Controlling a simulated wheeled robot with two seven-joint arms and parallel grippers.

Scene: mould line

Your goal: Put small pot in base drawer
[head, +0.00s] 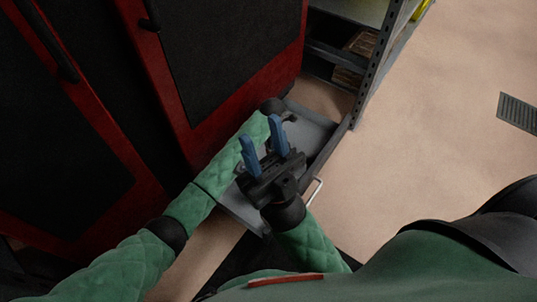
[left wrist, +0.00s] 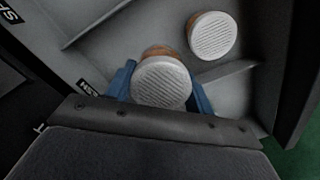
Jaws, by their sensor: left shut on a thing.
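A small pot (left wrist: 162,82) with a white ridged round face and an orange-brown side is between the blue fingers of my left gripper (left wrist: 160,88), which is shut on it. A grey drawer (head: 308,122) stands pulled out in the head view; its grey floor (left wrist: 115,55) lies behind the pot in the left wrist view. Whether the pot touches the floor I cannot tell. In the head view the held pot is hidden by my arms. My right gripper (head: 263,137) is open and empty, above the drawer, its two blue fingers apart.
A red and black cabinet (head: 215,60) stands at the left. A grey metal shelf (head: 375,60) stands behind the drawer.

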